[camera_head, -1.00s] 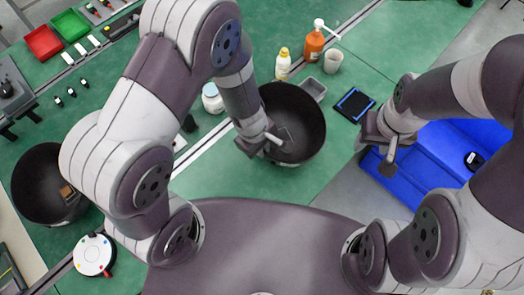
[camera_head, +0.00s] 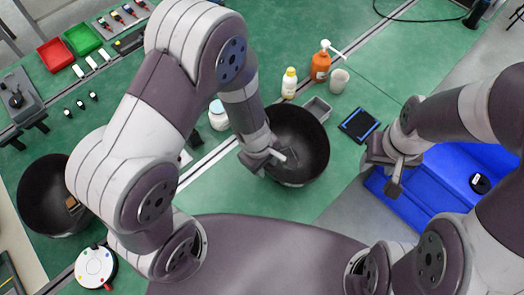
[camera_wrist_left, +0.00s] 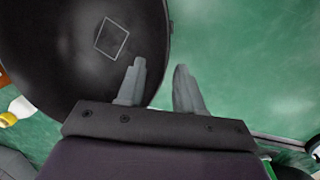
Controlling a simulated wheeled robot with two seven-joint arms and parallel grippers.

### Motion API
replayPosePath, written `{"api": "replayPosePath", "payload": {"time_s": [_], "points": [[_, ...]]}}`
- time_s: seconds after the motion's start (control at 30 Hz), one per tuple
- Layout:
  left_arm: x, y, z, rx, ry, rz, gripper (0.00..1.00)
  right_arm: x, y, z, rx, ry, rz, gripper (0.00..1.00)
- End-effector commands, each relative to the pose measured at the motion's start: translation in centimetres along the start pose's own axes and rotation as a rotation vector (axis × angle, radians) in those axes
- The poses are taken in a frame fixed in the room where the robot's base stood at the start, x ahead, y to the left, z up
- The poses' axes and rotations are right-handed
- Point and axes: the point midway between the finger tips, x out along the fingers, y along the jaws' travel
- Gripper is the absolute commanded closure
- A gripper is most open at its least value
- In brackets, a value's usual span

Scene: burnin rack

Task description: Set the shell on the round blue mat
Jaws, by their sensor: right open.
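I cannot make out a shell or a round blue mat in either view. My left gripper (camera_head: 276,157) is over the near-left side of a black bowl (camera_head: 308,138). In the left wrist view its fingers (camera_wrist_left: 160,78) are apart with nothing visible between them. There the bowl (camera_wrist_left: 60,75) fills the upper left, one finger overlaps it, and the other lies over the green surface. I cannot tell the fingers' height. A thin square outline (camera_wrist_left: 112,38) shows inside the bowl. My right gripper (camera_head: 395,183) is open and empty beside the blue bin (camera_head: 430,190).
A white bottle (camera_head: 289,84), an orange pump bottle (camera_head: 320,66), a cup (camera_head: 339,80), a small grey tray (camera_head: 317,108) and a blue-edged dark square (camera_head: 359,125) stand beyond the bowl. Another black bowl (camera_head: 42,190) and a white disc (camera_head: 95,267) are at left.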

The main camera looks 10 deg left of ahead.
Motion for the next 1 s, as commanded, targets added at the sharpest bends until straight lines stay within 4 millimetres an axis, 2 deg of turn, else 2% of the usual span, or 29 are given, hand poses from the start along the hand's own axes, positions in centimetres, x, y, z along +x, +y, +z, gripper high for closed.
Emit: {"api": "replayPosePath", "payload": {"time_s": [0.03, 0.2, 0.3, 0.47, 0.53, 0.6, 0.7, 0.8, 0.9, 1.0], "points": [[-2.0, 0.2, 0.0, -0.001, 0.0, 0.002, 0.64, -1.4, 0.0, -0.2, 0.0, 0.0, 0.0, 0.52], [-6.3, 0.1, 0.1, -0.001, 0.0, 0.0, 0.64, -3.8, 0.0, -0.5, 0.0, 0.0, 0.0, 0.52], [-8.0, 0.1, 0.1, -0.001, 0.0, 0.0, 0.64, -4.8, 0.0, -0.6, 0.0, 0.0, 0.0, 0.52], [-9.6, 0.0, -0.1, 0.013, 0.0, 0.002, 0.64, -5.4, 0.0, -0.7, 0.0, 0.0, 0.0, 0.52], [-11.2, 0.0, -0.8, 0.12, 0.0, 0.016, 0.64, -5.4, 0.0, -0.7, 0.0, 0.0, 0.0, 0.52], [-13.9, -0.7, -2.2, 0.335, 0.013, 0.025, 0.64, -5.4, 0.0, -0.6, 0.0, 0.0, 0.0, 0.52], [-17.5, -2.8, -4.5, 0.664, 0.059, -0.008, 0.64, -5.3, 0.0, -0.6, 0.0, 0.0, 0.0, 0.52], [-19.9, -5.0, -6.3, 0.891, 0.102, -0.069, 0.64, -5.3, 0.0, -0.6, 0.0, 0.0, 0.0, 0.52], [-20.8, -6.0, -7.1, 0.986, 0.117, -0.106, 0.64, -5.3, 0.0, -0.6, 0.0, 0.0, 0.0, 0.52], [-20.8, -6.1, -7.1, 0.996, 0.117, -0.111, 0.64, -5.3, 0.0, -0.6, 0.0, 0.0, 0.0, 0.52]]}}
